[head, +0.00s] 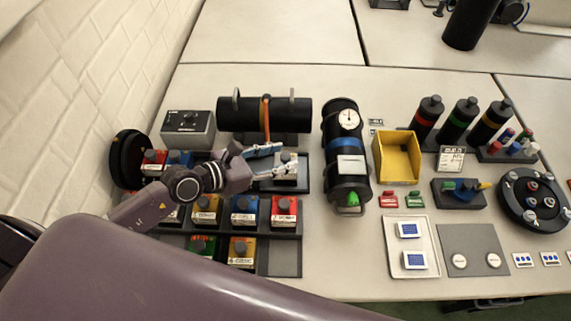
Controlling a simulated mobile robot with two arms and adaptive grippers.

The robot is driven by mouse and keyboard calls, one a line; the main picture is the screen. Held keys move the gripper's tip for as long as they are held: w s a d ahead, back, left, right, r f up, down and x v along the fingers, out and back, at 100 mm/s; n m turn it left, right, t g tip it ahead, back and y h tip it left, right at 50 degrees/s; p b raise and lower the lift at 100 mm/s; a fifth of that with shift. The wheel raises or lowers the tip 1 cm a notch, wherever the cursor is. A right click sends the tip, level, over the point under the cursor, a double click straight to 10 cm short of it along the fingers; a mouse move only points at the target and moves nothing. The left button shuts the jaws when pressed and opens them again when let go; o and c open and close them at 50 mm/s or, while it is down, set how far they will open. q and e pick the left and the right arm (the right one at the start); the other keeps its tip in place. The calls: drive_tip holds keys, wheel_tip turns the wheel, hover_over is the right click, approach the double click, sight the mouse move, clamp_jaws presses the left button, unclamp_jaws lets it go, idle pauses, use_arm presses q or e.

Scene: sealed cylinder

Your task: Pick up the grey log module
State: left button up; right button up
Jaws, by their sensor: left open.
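The grey log module (288,172), a pale block with a dark knob on top, sits in the back row of the dark rack at its right end. My left gripper (279,160) reaches in from the left, its two fingers apart and pointing right at the module. The fingertips are at the module's left side; I cannot tell whether they touch it. Part of the rack's back row is hidden by my arm. My right gripper is not in view.
The rack (284,258) holds several red, blue, yellow and green modules in front. A black cylinder with handles (236,114) lies just behind. A cylinder with a gauge (347,140) lies to the right, then a yellow bin (398,160). A white brick wall stands left.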

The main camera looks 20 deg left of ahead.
use_arm(q)
drive_tip(key=shift+x, duration=1.15)
clamp_jaws()
drive_tip(key=shift+r, duration=0.1)
